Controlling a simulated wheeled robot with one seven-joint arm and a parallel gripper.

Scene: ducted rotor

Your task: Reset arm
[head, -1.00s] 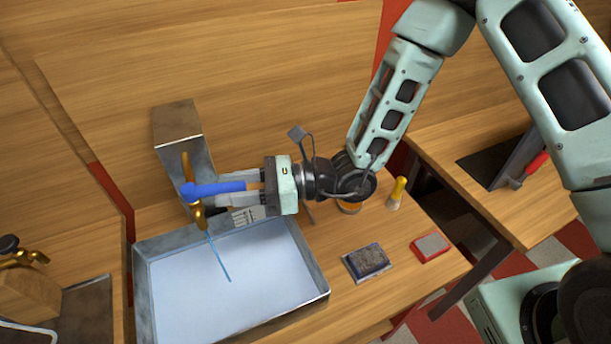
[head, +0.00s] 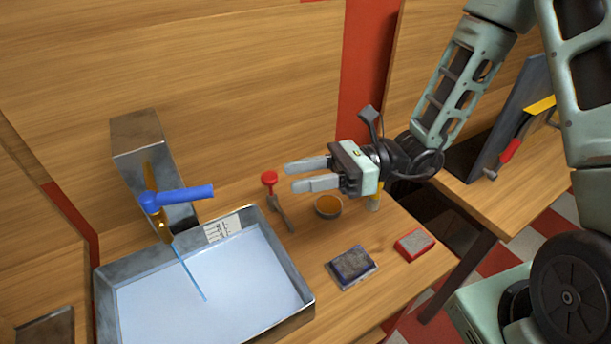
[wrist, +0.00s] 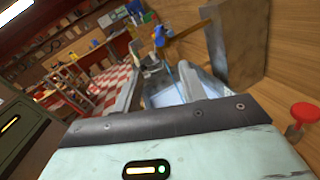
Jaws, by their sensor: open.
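My gripper (head: 307,175) is open and empty in the head view. Its two pale fingers point left, in the air above the bench and right of the tap. The tap has a blue lever handle (head: 184,197) and a brass body, and stands over a metal basin (head: 304,292). A thin blue stream of water (head: 188,270) runs from the tap into the basin. The blue handle also shows in the wrist view (wrist: 159,36), ahead of my gripper and apart from it.
A red-knobbed tool (head: 269,179), a small bowl with orange contents (head: 328,206), a dark sponge block (head: 353,264) and a red-edged block (head: 414,243) lie right of the basin. A yellow-topped item (head: 375,198) stands behind my gripper. A wooden wall (head: 200,70) rises behind.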

